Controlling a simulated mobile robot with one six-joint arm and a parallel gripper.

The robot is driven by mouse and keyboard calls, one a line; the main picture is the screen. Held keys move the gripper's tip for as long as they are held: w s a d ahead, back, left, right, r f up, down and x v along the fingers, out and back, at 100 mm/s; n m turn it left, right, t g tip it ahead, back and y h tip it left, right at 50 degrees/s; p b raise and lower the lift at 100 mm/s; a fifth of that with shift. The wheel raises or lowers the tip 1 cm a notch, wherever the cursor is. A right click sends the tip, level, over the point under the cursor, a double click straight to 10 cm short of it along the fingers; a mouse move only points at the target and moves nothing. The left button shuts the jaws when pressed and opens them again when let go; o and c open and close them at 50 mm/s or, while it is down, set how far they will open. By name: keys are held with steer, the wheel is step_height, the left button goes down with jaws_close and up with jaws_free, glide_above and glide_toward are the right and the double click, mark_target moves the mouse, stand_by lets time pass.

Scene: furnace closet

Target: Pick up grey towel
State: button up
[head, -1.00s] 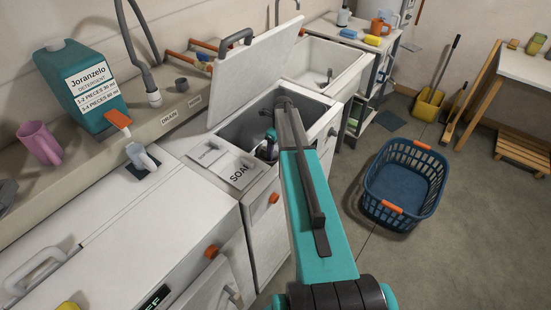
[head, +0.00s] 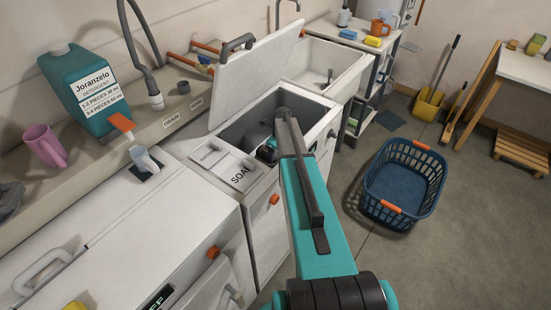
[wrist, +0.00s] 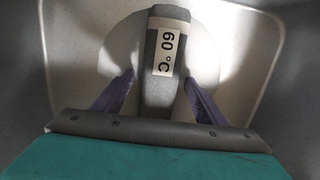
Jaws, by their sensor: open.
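I see no clear contact between fingers and bundle. Its near end is hidden behind the gripper's body. In the head view my arm reaches down into the open tub, and the towel is not visible there.
The raised lid (head: 258,65) stands behind the tub, and the soap panel (head: 225,165) lies at its left. The tub walls surround my gripper closely. A blue laundry basket (head: 370,208) stands on the floor to the right. A white sink (head: 345,70) is beyond the tub.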

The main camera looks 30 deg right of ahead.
mark_target(276, 155)
steer(key=shift+f, duration=0.4)
steer(key=c, duration=1.3)
steer(key=shift+r, duration=0.15)
steer(key=shift+r+b, duration=1.65)
steer(key=shift+r, duration=3.3)
